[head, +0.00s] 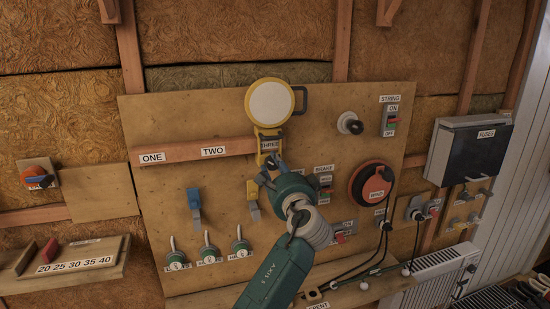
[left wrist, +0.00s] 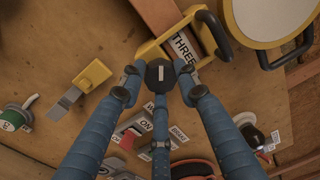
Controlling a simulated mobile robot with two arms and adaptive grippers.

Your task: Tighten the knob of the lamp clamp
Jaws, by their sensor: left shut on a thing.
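The lamp (head: 271,102) has a round white face with a yellow rim and a dark handle. Its yellow clamp (head: 266,132) sits on the end of the wooden rail, by the THREE label (head: 269,145). The clamp's knob (left wrist: 160,73) is dark with a white line, and the line stands about upright in the left wrist view. My left gripper (head: 268,168) is shut on the knob. In the left wrist view its blue fingers (left wrist: 160,85) come around the knob from the sides and below. In the head view the gripper hides the knob. My right gripper is not in view.
The wooden rail (head: 185,152) carries ONE and TWO labels. Below hang a blue clamp (head: 194,200) and a yellow clamp (head: 252,190). An orange-red round device (head: 371,184), switches and cables are to the right. A fuse box (head: 470,148) is farther right.

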